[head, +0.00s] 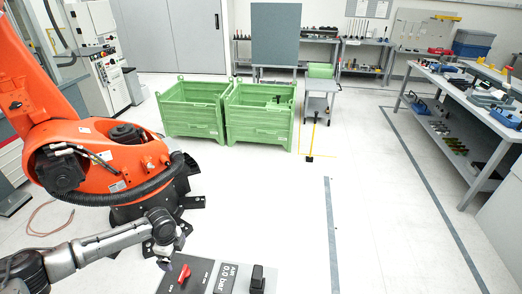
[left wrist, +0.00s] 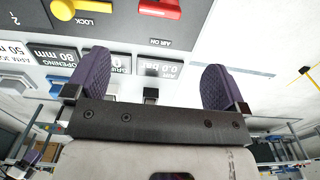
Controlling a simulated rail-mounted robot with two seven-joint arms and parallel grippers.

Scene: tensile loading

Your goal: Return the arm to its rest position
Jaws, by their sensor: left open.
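My left arm, grey and white, comes in from the lower left in the head view. Its gripper (head: 167,258) hangs at the near left edge of a control panel (head: 199,270), with no visible contact. In the left wrist view, the gripper (left wrist: 156,82) has two purple ridged finger pads set wide apart with nothing between them. The panel (left wrist: 182,45) shows upside down beyond the fingers. My right gripper is not in view.
A large orange robot arm (head: 95,160) stands close behind my left arm. Two green crates (head: 193,112) (head: 260,118) stand beyond it. A workbench (head: 470,98) runs along the right. The central floor (head: 385,225) is clear.

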